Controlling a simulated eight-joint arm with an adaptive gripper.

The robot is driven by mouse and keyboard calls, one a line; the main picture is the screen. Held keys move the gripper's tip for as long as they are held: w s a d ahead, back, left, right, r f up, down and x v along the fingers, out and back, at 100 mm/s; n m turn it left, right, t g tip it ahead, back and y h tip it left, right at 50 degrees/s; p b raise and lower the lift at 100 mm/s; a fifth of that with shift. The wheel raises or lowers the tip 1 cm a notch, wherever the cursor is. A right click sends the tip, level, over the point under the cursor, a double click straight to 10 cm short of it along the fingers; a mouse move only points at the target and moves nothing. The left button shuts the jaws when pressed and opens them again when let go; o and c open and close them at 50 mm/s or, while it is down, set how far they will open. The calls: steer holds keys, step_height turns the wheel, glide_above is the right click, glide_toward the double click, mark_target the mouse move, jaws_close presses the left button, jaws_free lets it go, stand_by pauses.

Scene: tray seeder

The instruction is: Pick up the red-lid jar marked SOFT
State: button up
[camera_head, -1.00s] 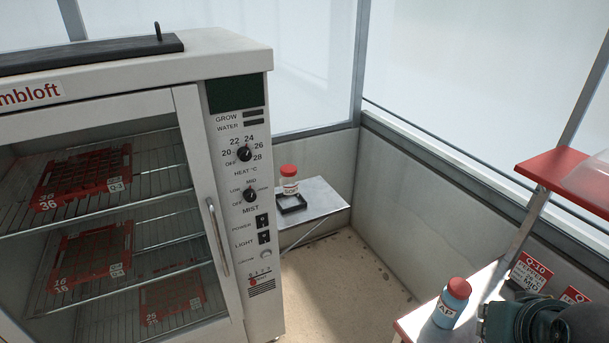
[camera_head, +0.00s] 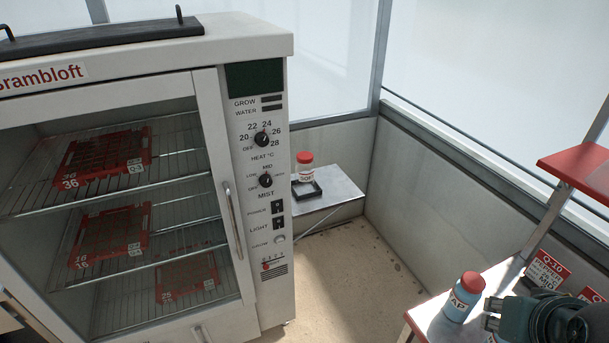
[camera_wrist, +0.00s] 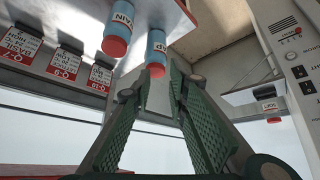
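The jar marked SOFT (camera_head: 304,174), clear with a red lid, stands upright on a small metal side shelf (camera_head: 345,190) beyond the cabinet, at or in a black square holder (camera_head: 318,194). In the wrist view the jar (camera_wrist: 268,105) shows upside down at the right edge, well away from the fingers. My gripper (camera_wrist: 163,78) has two green ribbed fingers, apart with nothing between them. In the head view it shows at the lower right, far from the SOFT jar.
A blue red-lid bottle (camera_head: 462,299) stands on the right bench close to my gripper; another blue bottle (camera_wrist: 120,28) shows in the wrist view. The white glass-door cabinet (camera_head: 212,100) with red trays fills the left. Open floor (camera_head: 350,275) lies between cabinet and bench.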

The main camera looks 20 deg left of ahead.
steer(key=o, duration=1.5)
steer(key=shift+c, duration=0.2)
